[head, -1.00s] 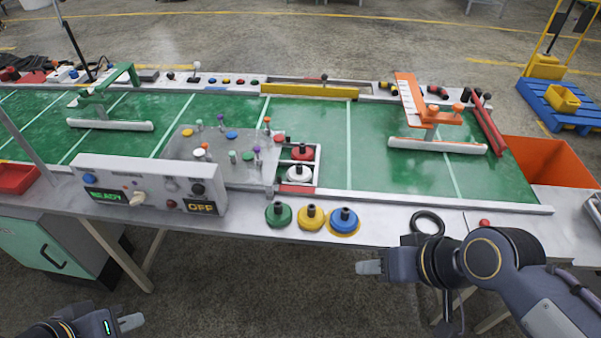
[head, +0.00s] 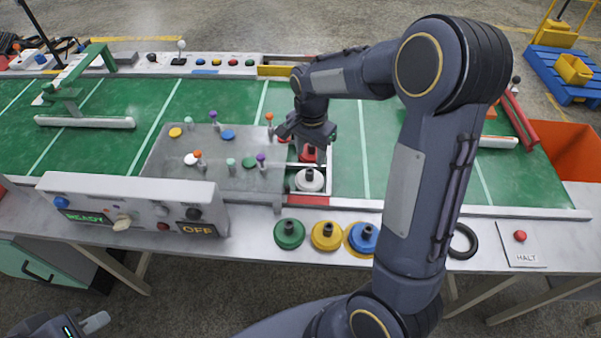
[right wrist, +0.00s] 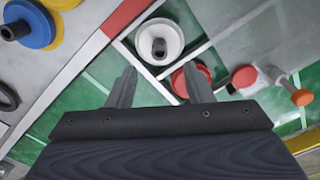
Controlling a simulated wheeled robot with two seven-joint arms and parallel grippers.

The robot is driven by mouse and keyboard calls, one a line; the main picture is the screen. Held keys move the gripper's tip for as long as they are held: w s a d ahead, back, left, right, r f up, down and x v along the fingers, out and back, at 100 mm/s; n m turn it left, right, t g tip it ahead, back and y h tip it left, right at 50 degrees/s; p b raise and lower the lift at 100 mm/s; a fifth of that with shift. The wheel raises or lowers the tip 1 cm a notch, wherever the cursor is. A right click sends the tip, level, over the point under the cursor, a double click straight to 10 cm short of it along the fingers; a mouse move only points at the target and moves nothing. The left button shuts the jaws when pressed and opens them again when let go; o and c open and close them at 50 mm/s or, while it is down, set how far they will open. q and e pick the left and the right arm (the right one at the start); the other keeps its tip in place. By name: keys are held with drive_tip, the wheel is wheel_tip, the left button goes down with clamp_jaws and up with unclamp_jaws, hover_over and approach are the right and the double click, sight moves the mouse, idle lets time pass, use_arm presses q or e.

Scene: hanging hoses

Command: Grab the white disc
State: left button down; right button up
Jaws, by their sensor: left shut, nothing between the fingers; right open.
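The white disc (head: 310,180) with a dark knob sits in the near compartment of a small divided frame at the table's front part. A red disc (head: 308,154) with a dark knob sits in the compartment behind it. My right gripper (right wrist: 160,69) is open and empty. In the right wrist view the white disc (right wrist: 160,40) lies just beyond the open fingers, and the red disc (right wrist: 190,82) is partly hidden by the right finger. In the head view my right gripper (head: 303,132) is above the frame, behind the white disc. My left gripper (head: 96,322) is shut and empty at the bottom left.
Green (head: 289,233), yellow (head: 326,235) and blue (head: 362,237) knobbed discs stand along the front edge. A grey panel (head: 215,170) with pegs and small discs, one white, lies left of the frame. A control box (head: 130,205) stands at the front left.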

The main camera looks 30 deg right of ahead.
sight(310, 171)
wheel_tip(310, 171, down, 7)
drive_tip(key=shift+f, duration=0.1)
clamp_jaws()
idle(0.5)
